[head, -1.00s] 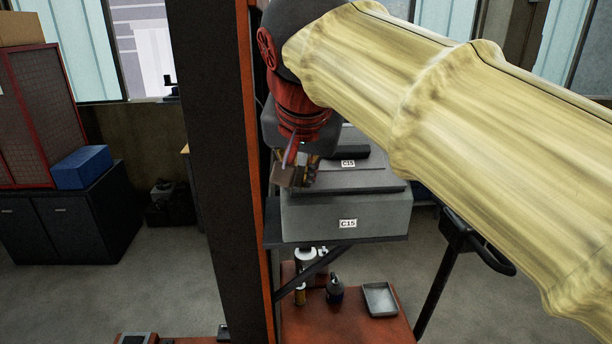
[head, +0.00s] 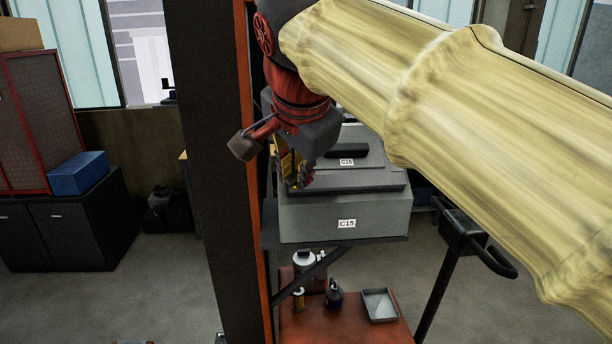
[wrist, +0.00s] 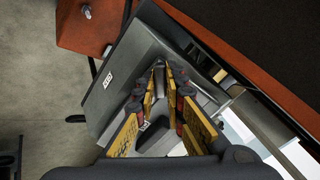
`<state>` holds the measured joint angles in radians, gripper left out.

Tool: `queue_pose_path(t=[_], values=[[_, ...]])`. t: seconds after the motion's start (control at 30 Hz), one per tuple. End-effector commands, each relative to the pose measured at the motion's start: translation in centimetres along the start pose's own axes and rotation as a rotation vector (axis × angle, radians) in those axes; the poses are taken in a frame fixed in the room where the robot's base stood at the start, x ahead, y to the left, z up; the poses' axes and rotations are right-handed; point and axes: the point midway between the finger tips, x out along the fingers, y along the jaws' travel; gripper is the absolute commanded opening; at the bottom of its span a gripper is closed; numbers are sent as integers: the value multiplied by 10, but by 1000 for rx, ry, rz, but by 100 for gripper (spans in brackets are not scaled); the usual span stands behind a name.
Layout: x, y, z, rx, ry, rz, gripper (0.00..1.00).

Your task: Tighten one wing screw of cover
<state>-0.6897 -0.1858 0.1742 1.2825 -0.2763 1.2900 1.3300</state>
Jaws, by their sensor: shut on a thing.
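My gripper (head: 302,184) points down at the left end of the stacked grey housing (head: 310,215), which carries C15 labels. Its yellow fingers are drawn together at the tips, also in the wrist view (wrist: 159,66). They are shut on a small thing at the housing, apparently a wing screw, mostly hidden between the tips. The upper grey part, apparently the cover (head: 368,181), lies on the housing. The housing also shows in the wrist view (wrist: 105,100). I cannot make out any other wing screw.
A dark post (head: 215,150) with an orange edge stands close to the left of my gripper. Below the housing, an orange shelf (head: 345,328) holds bottles and a grey tray (head: 380,305). A dark bar with a handle (head: 490,255) stands at the right.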

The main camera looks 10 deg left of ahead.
Motion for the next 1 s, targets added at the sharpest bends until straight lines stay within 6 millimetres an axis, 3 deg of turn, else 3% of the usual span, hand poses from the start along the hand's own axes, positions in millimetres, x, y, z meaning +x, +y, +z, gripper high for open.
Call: queue_pose_path(t=[0.3,0.63,0.97,1.0], values=[[-1,-1,0,17,0,-3,0],[0,-1,0,353,0,-6,0],[-2,-2,-1,406,0,-6,0],[-2,-2,-1,405,0,-6,14]])
